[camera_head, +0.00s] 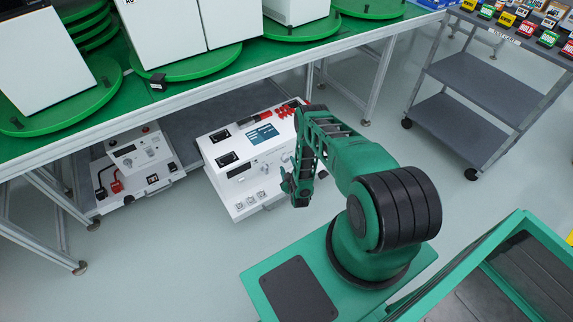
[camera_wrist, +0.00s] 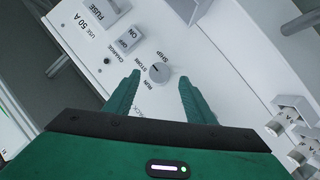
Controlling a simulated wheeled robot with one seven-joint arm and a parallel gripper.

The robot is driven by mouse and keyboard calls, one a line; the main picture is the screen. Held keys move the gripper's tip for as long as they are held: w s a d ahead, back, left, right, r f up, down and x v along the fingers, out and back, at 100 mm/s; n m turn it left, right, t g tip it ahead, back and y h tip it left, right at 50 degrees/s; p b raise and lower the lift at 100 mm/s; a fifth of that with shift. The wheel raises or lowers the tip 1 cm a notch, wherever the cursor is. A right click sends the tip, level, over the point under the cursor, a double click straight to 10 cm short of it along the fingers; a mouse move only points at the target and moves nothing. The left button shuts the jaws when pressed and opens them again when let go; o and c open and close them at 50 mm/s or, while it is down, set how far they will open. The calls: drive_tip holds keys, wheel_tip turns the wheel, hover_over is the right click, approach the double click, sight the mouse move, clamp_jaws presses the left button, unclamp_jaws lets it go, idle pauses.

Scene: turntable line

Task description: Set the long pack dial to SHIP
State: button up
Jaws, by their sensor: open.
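The long pack (camera_head: 226,185) is a white unit on the low shelf under the bench, with its front panel facing me. In the wrist view its dial (camera_wrist: 158,72) is a small round grey knob on the white panel, with RUN, STORE and SHIP printed around it. I cannot tell surely which word its pointer faces. My gripper (camera_wrist: 159,79) is open, its two green fingers on either side of the dial, with gaps visible. Whether the fingertips touch the panel cannot be told. In the head view my gripper (camera_head: 296,188) is in front of the pack's right end.
Connectors (camera_wrist: 290,115) stick out at right. A smaller white unit (camera_head: 140,152) stands left on the shelf. The green-topped bench (camera_head: 130,97) overhangs. A grey cart (camera_head: 475,85) stands right.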

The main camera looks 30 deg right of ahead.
sight(287, 160)
drive_tip(key=shift+x, duration=1.5)
drive_tip(key=c, duration=1)
drive_tip(key=shift+c, duration=0.2)
drive_tip(key=shift+r+m, duration=0.1)
drive_tip(key=shift+m, duration=0.2)
drive_tip(key=m+y, duration=0.2)
drive_tip(key=shift+d+r+m+g+y, duration=0.15)
drive_tip(key=shift+d+m+g+y, duration=0.15)
drive_tip(key=shift+m+g, duration=0.1)
drive_tip(key=shift+d+m+y, duration=0.15)
drive_tip(key=shift+m+y, duration=0.95)
drive_tip(key=shift+m, duration=0.2)
